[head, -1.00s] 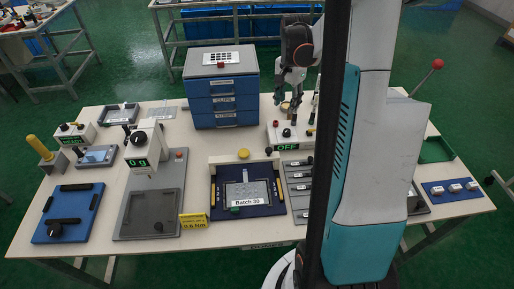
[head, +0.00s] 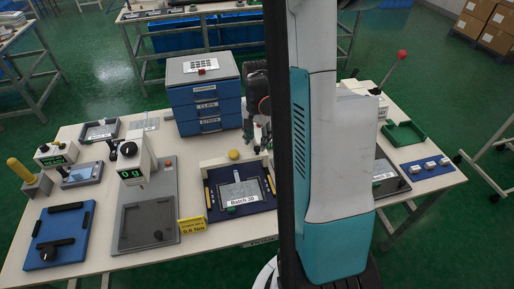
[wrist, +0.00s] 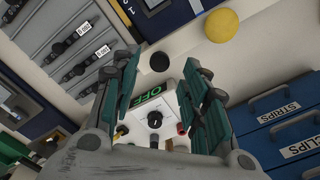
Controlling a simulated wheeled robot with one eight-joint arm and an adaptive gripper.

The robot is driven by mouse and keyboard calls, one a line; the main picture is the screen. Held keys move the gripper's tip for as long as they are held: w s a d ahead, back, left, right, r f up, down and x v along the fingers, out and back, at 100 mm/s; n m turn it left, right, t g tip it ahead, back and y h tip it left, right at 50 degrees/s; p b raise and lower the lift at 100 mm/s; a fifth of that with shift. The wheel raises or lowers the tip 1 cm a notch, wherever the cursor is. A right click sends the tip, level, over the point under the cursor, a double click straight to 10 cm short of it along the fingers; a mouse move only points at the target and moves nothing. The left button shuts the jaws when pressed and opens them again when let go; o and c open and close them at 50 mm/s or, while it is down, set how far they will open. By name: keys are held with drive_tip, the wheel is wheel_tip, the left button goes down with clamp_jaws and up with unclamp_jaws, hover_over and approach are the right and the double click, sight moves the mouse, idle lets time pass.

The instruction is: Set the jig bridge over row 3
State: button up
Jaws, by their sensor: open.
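A dark blue jig (head: 212,204) holds a grey keypad film (head: 243,190) marked "Batch 30" on the bench in the head view; a corner of it shows at the top of the wrist view. A grey rack (wrist: 52,28) with several bars, black knobs and white labels lies at upper left in the wrist view. I cannot tell for certain which part is the jig bridge. My gripper (wrist: 160,95) is open and empty, above a white control box (wrist: 165,131) reading "OFF".
Blue drawers (head: 207,107) stand behind the jig. A yellow ball-shaped knob (wrist: 220,25) and a black knob (wrist: 159,62) rise near the gripper. A green tray (head: 405,134) is at right.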

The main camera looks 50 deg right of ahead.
sight(257, 148)
drive_tip(key=shift+f+b, duration=0.35)
drive_tip(key=shift+f, duration=1.35)
clamp_jaws()
drive_tip(key=s+a+b, duration=0.1)
drive_tip(key=s+a, duration=0.4)
drive_tip(key=s, duration=0.4)
drive_tip(key=shift+s+a, duration=0.25)
drive_tip(key=shift+a, duration=0.1)
unclamp_jaws()
drive_tip(key=shift+r, duration=0.1)
